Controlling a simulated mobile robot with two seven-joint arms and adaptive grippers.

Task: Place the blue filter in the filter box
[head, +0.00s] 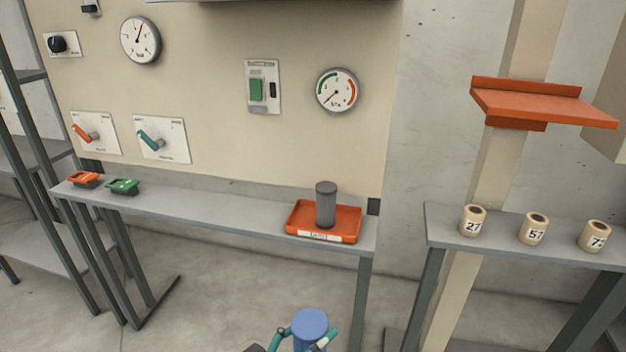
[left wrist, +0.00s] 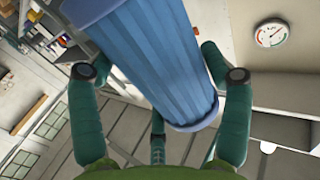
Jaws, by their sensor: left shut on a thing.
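The blue filter (head: 310,326) is a pleated cylinder, held upright at the bottom middle of the head view. It also fills the middle of the left wrist view (left wrist: 150,62), slanting between green fingers. My left gripper (left wrist: 165,78) is shut on it; in the head view its fingertips show at either side of the filter. An orange tray (head: 294,222) with a white label, too small to read, stands at the right end of the shelf. A dark grey cylindrical filter (head: 326,206) stands upright in it. The blue filter is apart from the tray, nearer me. My right gripper is not in view.
The shelf between is clear. Numbered rolls (head: 533,229) stand on a right shelf, below an orange ledge (head: 540,105). Gauges and switches line the panel.

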